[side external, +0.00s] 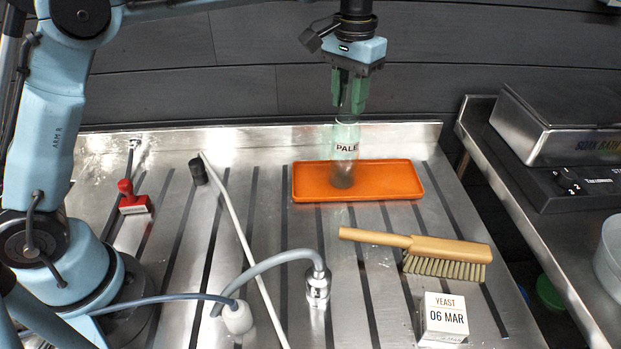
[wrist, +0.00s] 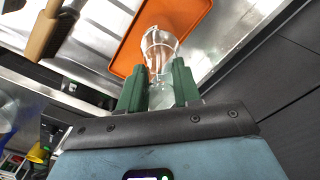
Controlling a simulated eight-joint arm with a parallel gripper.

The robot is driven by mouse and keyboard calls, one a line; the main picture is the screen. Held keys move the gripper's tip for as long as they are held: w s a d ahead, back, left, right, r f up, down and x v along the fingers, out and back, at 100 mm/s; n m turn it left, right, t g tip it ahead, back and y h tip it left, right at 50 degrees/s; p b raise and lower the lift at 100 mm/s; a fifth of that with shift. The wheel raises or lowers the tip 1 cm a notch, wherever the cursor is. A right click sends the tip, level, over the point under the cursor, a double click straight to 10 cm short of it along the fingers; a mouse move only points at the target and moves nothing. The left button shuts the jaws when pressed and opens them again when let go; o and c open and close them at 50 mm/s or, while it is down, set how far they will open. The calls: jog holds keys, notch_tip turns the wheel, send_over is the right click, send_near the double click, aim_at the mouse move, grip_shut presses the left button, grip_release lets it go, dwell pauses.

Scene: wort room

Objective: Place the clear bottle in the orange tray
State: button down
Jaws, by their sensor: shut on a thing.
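The clear bottle (side external: 345,148), labelled "PALE", hangs upright from my gripper (side external: 349,104) in the side external view. Its lower end overlaps the orange tray (side external: 403,181), left of the tray's middle. I cannot tell whether its base touches the tray floor. My gripper's green fingers are shut on the bottle's upper part, which they partly hide. In the wrist view the bottle (wrist: 159,45) stands out between the fingertips (wrist: 159,78), with the orange tray (wrist: 125,58) behind it.
A wooden brush (side external: 430,248) lies in front of the tray. A yeast box (side external: 443,318), a metal fitting with a hose (side external: 317,287), a white rod (side external: 240,237) and a red-handled stamp (side external: 132,198) are also on the ribbed steel bench.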

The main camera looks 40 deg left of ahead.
jog(key=shift+f, duration=0.15)
jog(key=c, duration=0.8)
grip_release()
notch_tip(320, 180, up, 8)
jog(key=shift+f, duration=0.25)
jog(key=shift+s+a+r, duration=0.15)
jog(key=shift+s+r, duration=0.05)
jog(key=shift+r, duration=0.1)
jog(key=s+a+f+t, duration=0.2)
jog(key=s+a+f, duration=0.1)
jog(key=s, duration=0.3)
jog(key=s+a+f+t, duration=0.2)
jog(key=s+a+f, duration=0.1)
jog(key=s+f, duration=0.2)
jog(key=s+a+f+t, duration=0.3)
jog(key=s+f, duration=0.1)
jog(key=s, duration=0.4)
jog(key=shift+a, duration=0.1)
